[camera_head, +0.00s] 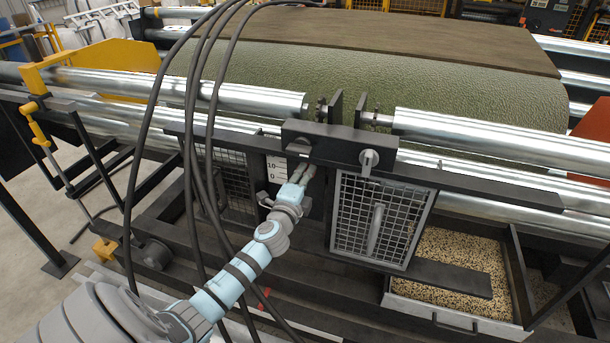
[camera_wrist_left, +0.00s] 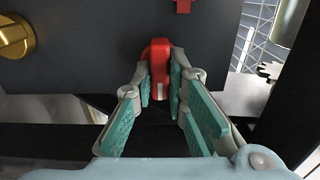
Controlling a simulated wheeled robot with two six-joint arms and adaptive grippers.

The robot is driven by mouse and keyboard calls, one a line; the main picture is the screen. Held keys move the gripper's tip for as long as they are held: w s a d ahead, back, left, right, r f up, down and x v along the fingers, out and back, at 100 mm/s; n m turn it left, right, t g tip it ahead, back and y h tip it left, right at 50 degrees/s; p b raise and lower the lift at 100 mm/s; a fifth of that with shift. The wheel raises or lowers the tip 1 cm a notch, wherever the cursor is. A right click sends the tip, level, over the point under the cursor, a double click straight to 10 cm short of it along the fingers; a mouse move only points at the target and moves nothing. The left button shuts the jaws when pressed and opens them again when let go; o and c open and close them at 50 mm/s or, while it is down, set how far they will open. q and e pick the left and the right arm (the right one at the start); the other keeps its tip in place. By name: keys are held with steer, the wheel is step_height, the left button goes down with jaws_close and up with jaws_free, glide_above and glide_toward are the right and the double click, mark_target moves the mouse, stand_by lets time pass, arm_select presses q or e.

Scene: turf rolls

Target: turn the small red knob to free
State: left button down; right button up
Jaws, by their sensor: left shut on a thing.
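The small red knob (camera_wrist_left: 157,50) is in the upper middle of the left wrist view, on a dark panel. A pale mark shows on its lower part, toward the bottom of the picture. My left gripper (camera_wrist_left: 161,88) is shut on the knob, with one finger on each side. In the head view my left gripper (camera_head: 307,172) reaches up to the dark plate in the middle of the machine; the red knob is hidden there. My right gripper is not in view.
A brass knob (camera_wrist_left: 15,38) and a red cross-shaped piece (camera_wrist_left: 183,5) are near the red knob. A grey knob (camera_head: 368,160) is on the dark bar (camera_head: 330,144). A mesh guard (camera_head: 345,215) stands right of my gripper. Black cables (camera_head: 195,130) hang across my view.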

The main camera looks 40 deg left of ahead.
arm_select(q)
steer(key=c, duration=1.6)
jaws_free()
steer(key=v, duration=1.2)
